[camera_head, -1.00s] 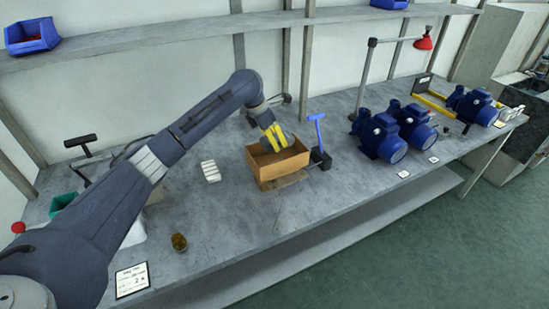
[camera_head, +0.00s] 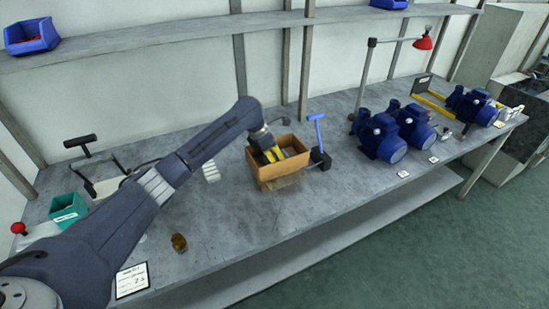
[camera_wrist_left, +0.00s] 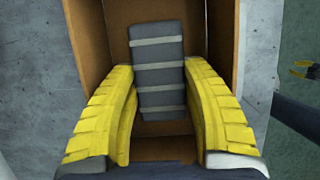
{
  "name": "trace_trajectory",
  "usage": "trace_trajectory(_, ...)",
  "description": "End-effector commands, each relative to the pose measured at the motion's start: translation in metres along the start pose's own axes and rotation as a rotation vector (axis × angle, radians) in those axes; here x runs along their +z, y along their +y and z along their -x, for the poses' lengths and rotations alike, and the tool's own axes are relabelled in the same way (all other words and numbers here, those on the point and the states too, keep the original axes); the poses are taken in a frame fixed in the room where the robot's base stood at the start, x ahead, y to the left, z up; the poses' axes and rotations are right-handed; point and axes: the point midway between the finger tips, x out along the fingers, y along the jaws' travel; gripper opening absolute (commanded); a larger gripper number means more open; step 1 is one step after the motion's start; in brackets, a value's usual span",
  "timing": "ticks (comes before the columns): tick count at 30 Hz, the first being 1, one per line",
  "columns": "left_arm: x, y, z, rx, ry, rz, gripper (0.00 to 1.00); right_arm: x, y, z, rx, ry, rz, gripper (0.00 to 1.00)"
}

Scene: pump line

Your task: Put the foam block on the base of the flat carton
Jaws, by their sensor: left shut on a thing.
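The dark grey foam block (camera_wrist_left: 158,70), with pale bands across it, is inside the brown open-topped carton (camera_head: 270,172). My left gripper (camera_head: 272,154) reaches down into the carton and its yellow fingers are shut on the block. In the left wrist view the block sits between the fingertips (camera_wrist_left: 160,68), with the carton walls (camera_wrist_left: 220,40) around it. The carton floor is mostly hidden, and I cannot tell whether the block touches it. A small yellow-fingered gripper, apparently my right one (camera_wrist_left: 305,69), shows at the right edge of the wrist view, too small to read.
A blue T-shaped tool (camera_head: 317,130) stands right of the carton. Blue pumps (camera_head: 383,138) stand farther right. A white ribbed item (camera_head: 211,172) lies left of the carton, and a small brown jar (camera_head: 179,242) stands near the front. Bench in front of the carton is clear.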

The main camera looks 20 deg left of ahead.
Motion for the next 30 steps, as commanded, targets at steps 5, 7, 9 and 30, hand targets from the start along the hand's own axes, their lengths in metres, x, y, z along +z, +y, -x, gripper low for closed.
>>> trace_trajectory(5, 0.000, 0.000, 0.000, 0.000, 0.000, 0.000, 0.30, 0.000, 0.000, 0.000, 0.000, 0.000, 0.000, 0.25)
trace_trajectory(7, -0.001, 0.000, -0.001, 0.000, 0.001, 0.000, 0.30, 0.000, 0.000, 0.000, 0.000, 0.000, 0.000, 0.25)
trace_trajectory(9, -0.002, 0.000, -0.003, 0.000, 0.001, 0.001, 0.30, 0.000, 0.000, 0.000, 0.000, 0.000, 0.000, 0.25)
trace_trajectory(30, 0.000, 0.002, 0.023, 0.005, -0.001, -0.002, 0.70, -0.001, -0.001, 0.000, 0.000, 0.001, 0.000, 0.25)
